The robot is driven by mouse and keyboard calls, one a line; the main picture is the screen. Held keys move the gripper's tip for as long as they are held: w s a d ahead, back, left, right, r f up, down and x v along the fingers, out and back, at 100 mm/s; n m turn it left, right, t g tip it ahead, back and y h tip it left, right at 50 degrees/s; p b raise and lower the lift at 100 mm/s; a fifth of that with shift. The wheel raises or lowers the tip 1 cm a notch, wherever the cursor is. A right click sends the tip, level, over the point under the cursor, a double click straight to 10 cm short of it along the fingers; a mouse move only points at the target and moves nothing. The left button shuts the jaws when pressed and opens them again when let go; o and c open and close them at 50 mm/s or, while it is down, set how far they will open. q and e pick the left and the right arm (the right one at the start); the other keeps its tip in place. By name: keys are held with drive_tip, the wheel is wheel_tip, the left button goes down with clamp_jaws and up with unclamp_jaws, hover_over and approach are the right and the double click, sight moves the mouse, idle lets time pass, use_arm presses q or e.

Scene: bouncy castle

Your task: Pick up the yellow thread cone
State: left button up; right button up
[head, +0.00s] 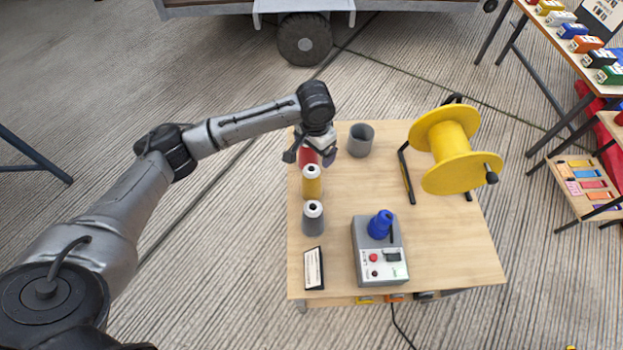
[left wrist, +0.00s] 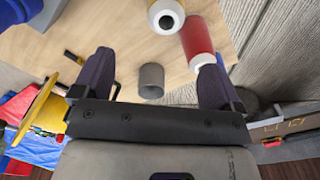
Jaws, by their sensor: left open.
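The yellow thread cone (head: 312,186) stands upright near the left edge of the wooden table, between a red cone (head: 308,158) behind and a grey cone (head: 313,220) in front. In the left wrist view the yellow cone (left wrist: 165,16) is at the top edge, partly cut off, and the red cone (left wrist: 196,36) is by the right fingertip. My left gripper (head: 309,156) is open and empty, over the red cone and just behind the yellow one in the head view. It partly hides the red cone. My right gripper is not in view.
A grey cup (head: 361,140) stands right of my gripper. A large yellow spool (head: 448,150) on a black stand fills the table's right side. The table's middle is clear.

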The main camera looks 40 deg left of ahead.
sight(312, 175)
use_arm(q)
drive_tip(key=shift+s+a+f+b, duration=0.15)
drive_tip(key=shift+f+b, duration=0.85)
drive_tip(key=shift+f, duration=1.25)
drive_tip(key=shift+a+f+b, duration=0.15)
drive_tip(key=shift+f+b, duration=0.85)
drive_tip(key=shift+f, duration=1.25)
drive_tip(key=shift+s+a+f+b, duration=0.15)
drive_tip(key=shift+f+b, duration=0.85)
drive_tip(key=shift+f, duration=1.25)
drive_tip(key=shift+w, duration=0.1)
drive_tip(key=shift+c, duration=0.4)
drive_tip(key=c, duration=0.6)
drive_tip(key=shift+r, duration=0.1)
drive_tip(key=c, duration=0.8)
